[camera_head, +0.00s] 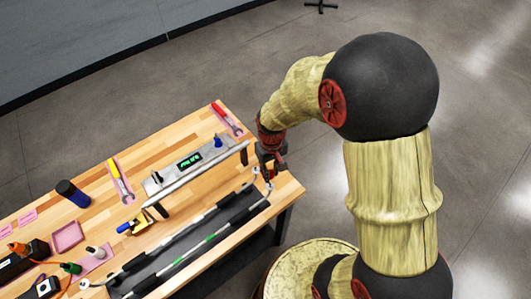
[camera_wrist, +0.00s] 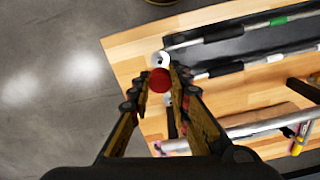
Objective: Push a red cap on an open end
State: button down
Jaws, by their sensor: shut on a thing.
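My gripper (camera_wrist: 160,84) is shut on a small round red cap (camera_wrist: 159,80), which sits between the fingertips in the wrist view. In the head view my gripper (camera_head: 268,168) is over the near right corner of the bench. Two metal tubes with black sleeves lie side by side in a long dark tray (camera_head: 146,277). One tube (camera_wrist: 240,30) has a round pale end close beyond the cap; the other tube (camera_wrist: 250,63) ends beside the right finger. I cannot tell whether the cap touches an end.
A grey bar fixture with a green display (camera_head: 189,160) stands behind the tray on the wooden bench (camera_head: 287,186). Floor is clear beyond the bench's right edge.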

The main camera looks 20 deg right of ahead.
jog(key=b, duration=0.3)
send_over(270, 187)
jog(key=shift+w+d+f, duration=0.1)
jog(key=shift+f, duration=1.1)
jog(key=shift+w+f, duration=0.1)
jog(key=shift+f, duration=1.05)
jog(key=shift+f+b, duration=0.75)
jog(key=shift+f, duration=0.05)
jog(key=shift+f, duration=0.35)
jog(key=shift+s+f+b, duration=0.2)
jog(key=shift+b, duration=0.1)
